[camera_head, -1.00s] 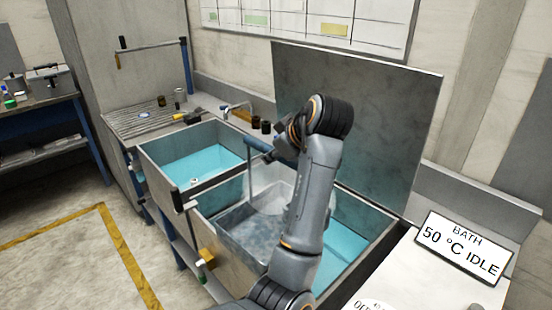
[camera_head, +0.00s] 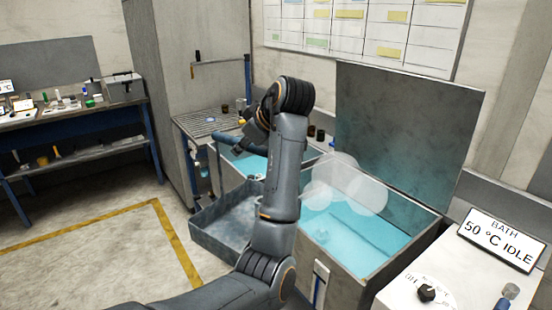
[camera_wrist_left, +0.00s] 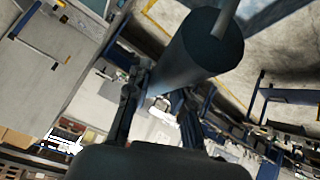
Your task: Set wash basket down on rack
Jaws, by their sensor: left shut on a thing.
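My left gripper (camera_head: 246,138) is shut on the blue-grey cylindrical handle (camera_head: 228,142) of the wash basket. In the left wrist view the handle (camera_wrist_left: 197,48) fills the space just beyond the gripper's fingers (camera_wrist_left: 160,98). The grey, open-topped wash basket (camera_head: 212,232) hangs below, in front of the basins, partly hidden behind my left arm. A slatted rack (camera_head: 207,123) lies on the counter at the far left of the basins. My right gripper is not in view.
The bath (camera_head: 345,232) holds blue liquid with white vapour puffs above it and a raised lid (camera_head: 405,140). A smaller blue-filled basin (camera_head: 250,163) is beside it. Small dark jars and an upright post with a bar stand near the rack. Floor at left is clear.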

